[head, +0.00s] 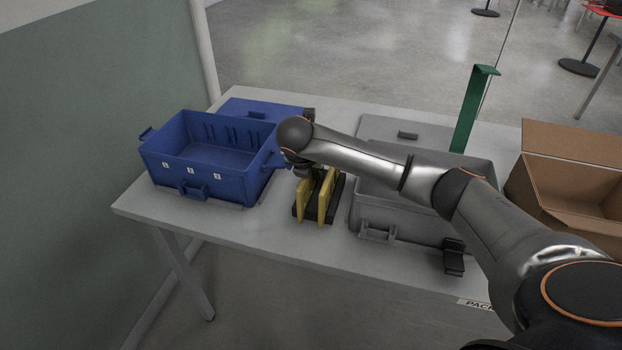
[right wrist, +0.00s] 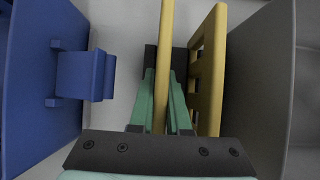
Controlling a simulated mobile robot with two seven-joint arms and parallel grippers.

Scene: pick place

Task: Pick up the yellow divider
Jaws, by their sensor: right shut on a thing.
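Two yellow dividers stand upright side by side in a black rack (head: 300,218) on the table, between the blue bin and the grey bin. My right gripper (right wrist: 161,76) has its green fingers shut on the left yellow divider (right wrist: 166,50), the one nearer the blue bin. This divider also shows in the head view (head: 303,202). The other yellow divider (right wrist: 207,85) stands just right of the fingers. In the head view my right arm comes in from the right above the grey bin, and its wrist hides the dividers' upper ends. My left gripper is not in view.
The blue bin (head: 172,174) with numbered labels is close on the left. The grey bin (head: 375,218) is close on the right. A green post (head: 467,115) rises behind the grey bin. An open cardboard box (head: 560,190) stands at the far right. The table's left front corner is bare.

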